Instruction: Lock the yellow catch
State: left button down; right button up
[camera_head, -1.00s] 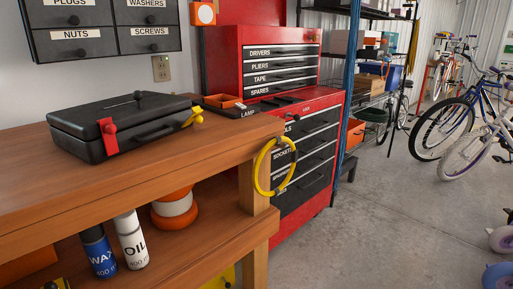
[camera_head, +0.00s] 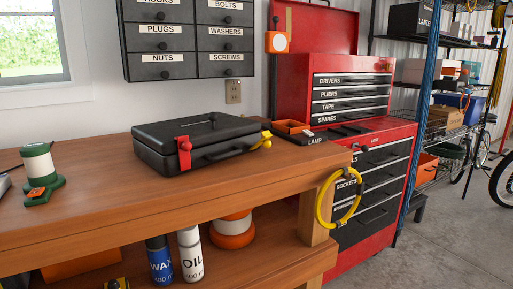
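A black case (camera_head: 195,142) lies on the wooden workbench, lid down, with a dark handle on its front. A yellow catch (camera_head: 264,140) with a round knob is at its front right corner and sticks out from the case. A red catch (camera_head: 184,152) hangs over the front left of the case and looks flat against it. Neither of my grippers is in view.
The workbench (camera_head: 90,195) has free room in front of the case. A green and white spool (camera_head: 39,170) stands at left. An orange tray (camera_head: 291,128) and a red tool cabinet (camera_head: 395,130) are at right. A yellow ring (camera_head: 322,208) hangs at the bench's right end.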

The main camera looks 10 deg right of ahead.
aim_at(267, 143)
jog(key=i+l+u, duration=0.1)
jog(key=l, duration=0.25)
jog(key=i+l+u, duration=0.1)
jog(key=i+l, duration=0.15)
jog(key=l, duration=0.15)
jog(key=i+l+u, duration=0.1)
jog(key=l, duration=0.25)
jog(key=i+l+u, duration=0.1)
jog(key=l+u, duration=0.25)
jog(key=l, duration=1.6)
